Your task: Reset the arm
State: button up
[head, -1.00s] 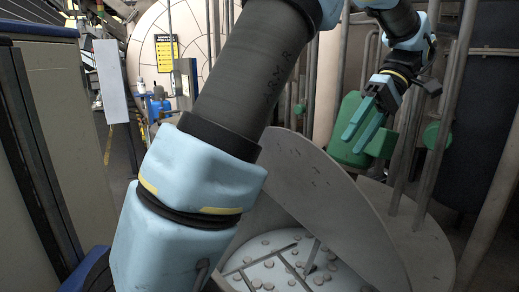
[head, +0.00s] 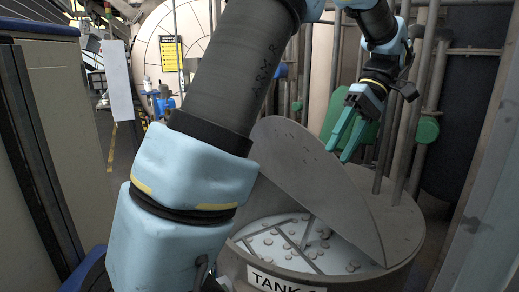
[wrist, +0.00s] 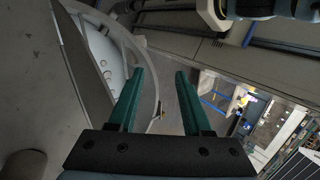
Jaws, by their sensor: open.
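My gripper (head: 339,150) hangs from my blue and grey arm at the upper right of the head view. Its two green fingers point down and to the left, apart, with nothing between them. In the wrist view my gripper (wrist: 158,85) also shows its fingers spread and empty. It is above and behind the raised grey lid (head: 318,185) of a round tank (head: 400,235). My arm crosses the head view and hides part of the scene behind it.
Upright pipes (head: 408,110) stand close beside my gripper. A grey cabinet (head: 60,130) is at the left. Floor shows between cabinet and arm.

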jog(key=a+f+m+t+h+b, duration=0.1)
jog(key=a+f+m+t+h, duration=0.1)
jog(key=a+f, duration=0.7)
jog(key=a+f+m+t+h+b, duration=0.1)
jog(key=a+f+m+t+h, duration=0.2)
jog(key=a+f, duration=0.6)
jog(key=a+m+h, duration=0.1)
jog(key=a, duration=0.4)
jog(key=shift+s+a+f, duration=0.15)
jog(key=shift+a+f, duration=0.15)
jog(key=shift+f, duration=0.05)
jog(key=shift+o, duration=0.3)
